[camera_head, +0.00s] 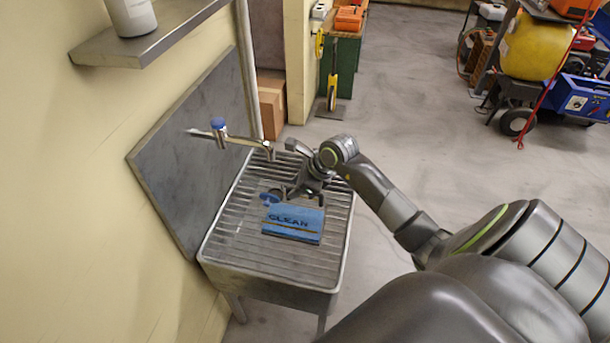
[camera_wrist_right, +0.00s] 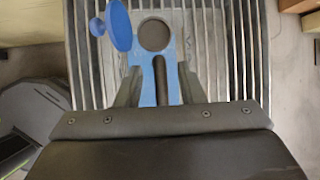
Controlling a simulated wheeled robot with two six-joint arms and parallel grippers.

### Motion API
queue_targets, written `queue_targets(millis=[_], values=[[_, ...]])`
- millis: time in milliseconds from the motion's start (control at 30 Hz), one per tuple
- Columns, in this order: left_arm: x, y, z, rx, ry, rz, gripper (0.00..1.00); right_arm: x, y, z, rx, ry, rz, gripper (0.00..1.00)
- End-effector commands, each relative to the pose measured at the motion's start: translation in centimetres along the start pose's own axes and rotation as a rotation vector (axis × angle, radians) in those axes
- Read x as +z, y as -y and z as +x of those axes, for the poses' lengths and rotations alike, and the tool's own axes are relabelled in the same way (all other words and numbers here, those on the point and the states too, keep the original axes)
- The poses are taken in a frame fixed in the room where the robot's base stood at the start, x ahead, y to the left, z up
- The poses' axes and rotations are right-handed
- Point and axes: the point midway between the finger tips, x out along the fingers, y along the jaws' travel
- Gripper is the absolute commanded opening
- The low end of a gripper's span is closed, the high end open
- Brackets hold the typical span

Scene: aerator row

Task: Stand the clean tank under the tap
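The clean tank (camera_head: 293,224) is a blue can marked CLEAN, on or just above the slatted sink top; I cannot tell if it touches. It is in front of the tap (camera_head: 245,140), not directly below its outlet. My right gripper (camera_head: 303,192) is over the tank's top. In the right wrist view its fingers (camera_wrist_right: 160,85) press on both sides of the tank's blue handle (camera_wrist_right: 146,88). The tank's round mouth (camera_wrist_right: 154,35) is uncovered, with the blue cap (camera_wrist_right: 117,25) swung to one side. My left gripper is not in view.
The ribbed metal sink (camera_head: 230,250) stands against a grey backsplash (camera_head: 185,160) on the yellow wall. A shelf (camera_head: 150,42) with a white container (camera_head: 132,15) is above left. Cardboard boxes (camera_head: 271,108) stand behind. The floor to the right is open.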

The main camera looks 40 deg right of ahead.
Motion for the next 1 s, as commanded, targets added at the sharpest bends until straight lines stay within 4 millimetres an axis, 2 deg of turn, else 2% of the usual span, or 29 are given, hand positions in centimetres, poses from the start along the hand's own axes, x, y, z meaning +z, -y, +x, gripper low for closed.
queue_targets(millis=[167,400,600,800,1000], values=[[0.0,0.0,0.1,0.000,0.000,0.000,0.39,-0.1,0.1,-2.5,-0.004,-0.002,-0.004,0.35],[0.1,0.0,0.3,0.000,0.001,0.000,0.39,-0.1,0.2,-7.2,-0.005,-0.002,-0.005,0.35],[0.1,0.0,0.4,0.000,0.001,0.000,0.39,-0.1,0.1,-10.1,-0.004,-0.002,-0.003,0.35],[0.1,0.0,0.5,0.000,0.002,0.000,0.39,0.0,0.1,-11.6,-0.002,-0.001,-0.002,0.35],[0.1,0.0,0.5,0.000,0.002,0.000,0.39,0.0,0.0,-12.0,0.001,0.000,0.000,0.35]])
